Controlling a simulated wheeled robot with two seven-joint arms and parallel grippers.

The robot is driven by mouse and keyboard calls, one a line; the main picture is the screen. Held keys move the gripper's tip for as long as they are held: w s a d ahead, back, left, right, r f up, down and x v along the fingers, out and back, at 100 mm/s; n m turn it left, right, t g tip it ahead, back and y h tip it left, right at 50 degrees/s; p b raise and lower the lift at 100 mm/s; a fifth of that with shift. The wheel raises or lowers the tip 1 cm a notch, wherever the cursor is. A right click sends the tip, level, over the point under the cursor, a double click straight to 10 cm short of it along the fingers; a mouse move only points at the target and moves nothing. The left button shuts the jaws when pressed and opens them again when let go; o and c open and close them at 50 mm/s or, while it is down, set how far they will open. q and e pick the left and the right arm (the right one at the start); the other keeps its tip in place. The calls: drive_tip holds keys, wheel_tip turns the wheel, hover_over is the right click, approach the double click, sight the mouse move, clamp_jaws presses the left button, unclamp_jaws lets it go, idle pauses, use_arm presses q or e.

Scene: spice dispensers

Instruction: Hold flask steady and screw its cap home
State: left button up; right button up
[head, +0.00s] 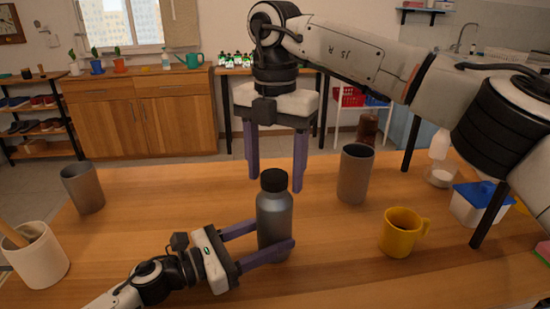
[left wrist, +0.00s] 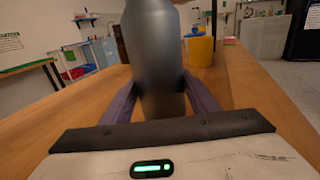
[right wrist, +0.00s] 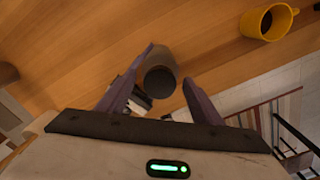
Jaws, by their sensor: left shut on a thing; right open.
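The grey metal flask (head: 274,222) stands upright on the wooden table, with its black cap (head: 273,180) on top. My left gripper (head: 285,236) is shut on the flask's body from the left side, low down. The flask also fills the middle of the left wrist view (left wrist: 155,50), between the fingers. My right gripper (head: 276,180) points down above and behind the cap, its fingers open and apart on either side. In the right wrist view, the cap (right wrist: 160,80) shows between the open fingers, apart from both. I cannot tell how far the cap is screwed on.
A grey cup (head: 355,173) stands right of the flask, and a yellow mug (head: 402,232) sits farther right. Another grey cup (head: 83,188) is at the left, with a white crock (head: 38,256) nearer. A blue-lidded container (head: 473,204) is at the right. The table (head: 150,228) is clear left of the flask.

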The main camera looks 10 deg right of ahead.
sight(275, 174)
wheel_tip(275, 174, up, 12)
idle(0.5)
use_arm(q)
drive_tip(key=o, duration=1)
